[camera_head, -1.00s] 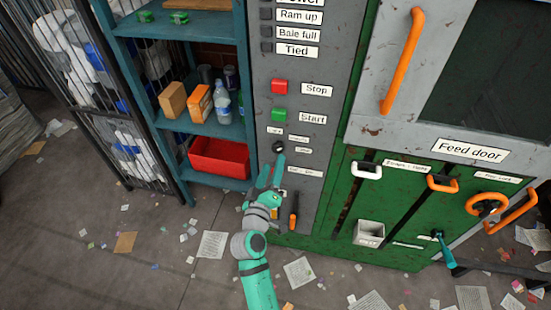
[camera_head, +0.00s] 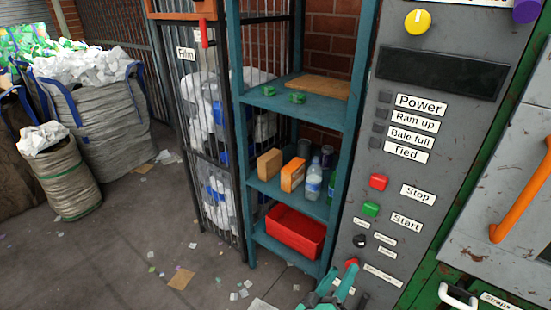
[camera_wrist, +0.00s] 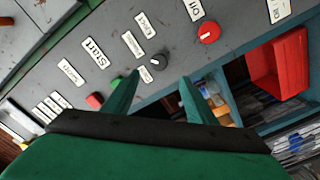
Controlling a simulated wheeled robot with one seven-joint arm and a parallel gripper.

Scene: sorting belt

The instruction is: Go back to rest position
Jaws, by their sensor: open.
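My gripper (camera_head: 340,283) is low at the bottom edge of the head view, in front of the lower part of the grey control panel (camera_head: 425,180). In the wrist view its two green fingers (camera_wrist: 160,92) are spread apart with nothing held between them. A black knob (camera_wrist: 158,62) on the panel shows beyond the gap between the fingers; it also shows in the head view (camera_head: 360,241). A red knob (camera_wrist: 208,32) is near the right finger. Most of my arm is out of the head view.
A teal shelf (camera_head: 292,100) with boxes, a bottle and a red bin (camera_head: 296,231) stands left of the panel. A wire cage (camera_head: 210,150) and full sacks (camera_head: 105,120) are farther left. An orange door handle (camera_head: 520,195) is at the right. Paper scraps litter the open floor.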

